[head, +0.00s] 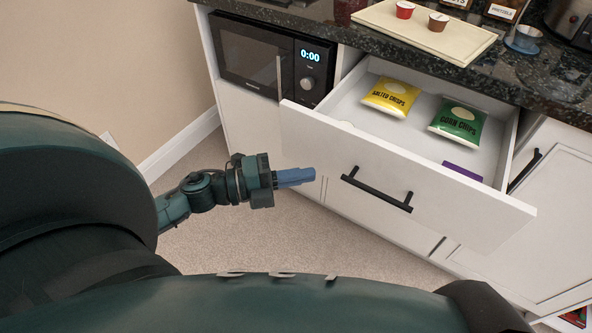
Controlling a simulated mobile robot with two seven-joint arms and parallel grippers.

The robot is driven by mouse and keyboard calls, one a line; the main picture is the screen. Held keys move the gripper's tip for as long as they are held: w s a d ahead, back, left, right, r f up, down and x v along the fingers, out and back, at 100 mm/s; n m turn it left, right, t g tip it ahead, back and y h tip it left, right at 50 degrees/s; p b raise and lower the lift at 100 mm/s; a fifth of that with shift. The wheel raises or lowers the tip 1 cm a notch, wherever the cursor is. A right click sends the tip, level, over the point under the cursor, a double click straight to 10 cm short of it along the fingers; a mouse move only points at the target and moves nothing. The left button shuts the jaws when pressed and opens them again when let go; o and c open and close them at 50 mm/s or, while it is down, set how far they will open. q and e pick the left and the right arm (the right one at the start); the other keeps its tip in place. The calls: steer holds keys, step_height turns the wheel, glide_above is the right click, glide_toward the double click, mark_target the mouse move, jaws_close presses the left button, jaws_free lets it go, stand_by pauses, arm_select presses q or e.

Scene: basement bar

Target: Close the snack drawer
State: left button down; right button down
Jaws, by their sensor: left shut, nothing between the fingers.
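The snack drawer (450,215) stands pulled out from the white cabinet under the dark counter. Its front has a black bar handle (377,190). Inside lie a yellow bag of salted crisps (391,97), a green bag of corn chips (457,122) and a purple packet (462,171), mostly hidden by the drawer front. My left gripper (312,175) is shut and empty. In the picture it is left of the handle, by the lower left part of the drawer front; I cannot tell whether it touches. My right gripper is out of view.
A black microwave (262,62) is built in left of the drawer. A cream board (425,27) with small cups lies on the counter (510,65). A cabinet door with a black handle (524,171) is at right. Carpet (300,243) in front is clear.

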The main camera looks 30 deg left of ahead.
mark_target(351, 167)
arm_select(q)
steer(key=x, duration=0.6)
steer(key=shift+w, duration=0.1)
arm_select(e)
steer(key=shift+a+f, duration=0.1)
arm_select(q)
steer(key=shift+w, duration=0.1)
